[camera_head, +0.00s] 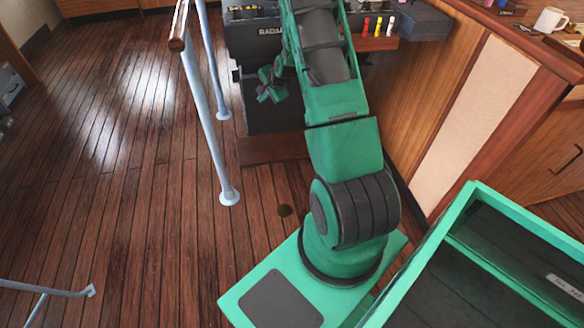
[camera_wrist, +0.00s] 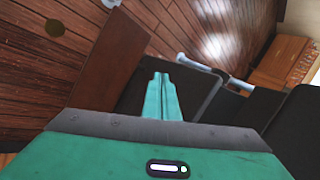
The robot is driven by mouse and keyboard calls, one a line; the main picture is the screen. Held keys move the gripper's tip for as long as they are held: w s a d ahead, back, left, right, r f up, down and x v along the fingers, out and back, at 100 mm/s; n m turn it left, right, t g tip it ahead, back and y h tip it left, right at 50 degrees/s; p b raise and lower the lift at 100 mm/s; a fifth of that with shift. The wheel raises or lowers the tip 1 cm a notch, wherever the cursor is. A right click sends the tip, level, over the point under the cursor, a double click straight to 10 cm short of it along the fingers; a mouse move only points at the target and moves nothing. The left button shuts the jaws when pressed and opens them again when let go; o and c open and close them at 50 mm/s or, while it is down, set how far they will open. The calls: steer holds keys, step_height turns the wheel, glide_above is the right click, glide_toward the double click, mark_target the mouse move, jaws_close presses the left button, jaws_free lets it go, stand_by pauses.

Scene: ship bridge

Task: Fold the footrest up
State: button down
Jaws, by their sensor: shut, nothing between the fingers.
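The footrest (camera_head: 272,149) looks like a flat reddish-brown wooden board at the foot of the black radar console (camera_head: 276,116). It sticks out low over the floor in front of the console. In the wrist view the footrest (camera_wrist: 104,62) is a brown panel left of my fingers, against the dark console. My gripper (camera_head: 268,84) is in front of the console, above the footrest and apart from it. In the wrist view my gripper (camera_wrist: 161,82) has its green fingers together and empty. My arm covers part of the console, and the board's right end is partly hidden.
A pale blue railing (camera_head: 208,120) with a wooden top stands left of the console, close to my gripper. The plank floor (camera_head: 110,150) at left is clear.

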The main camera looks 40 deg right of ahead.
steer(key=w+d+f+m+t, duration=0.1)
steer(key=d+f+m, duration=0.15)
steer(key=f, duration=0.55)
steer(key=d+f+m+t+h, duration=0.15)
steer(key=f+m, duration=0.25)
steer(key=f, duration=0.4)
steer(key=w+d+f+m+t, duration=0.1)
steer(key=f+m, duration=0.3)
steer(key=f, duration=0.4)
steer(key=s+f+m+t+h, duration=0.1)
steer(key=s+f+m+h, duration=0.4)
steer(key=s+f+m, duration=1.1)
steer(key=w+d+f+n, duration=0.2)
steer(key=w+d+f, duration=0.1)
steer(key=w, duration=0.3)
steer(key=shift+w+d+n, duration=0.25)
steer(key=shift+d+n, duration=0.1)
steer(key=shift+d, duration=0.5)
steer(key=shift+d, duration=0.1)
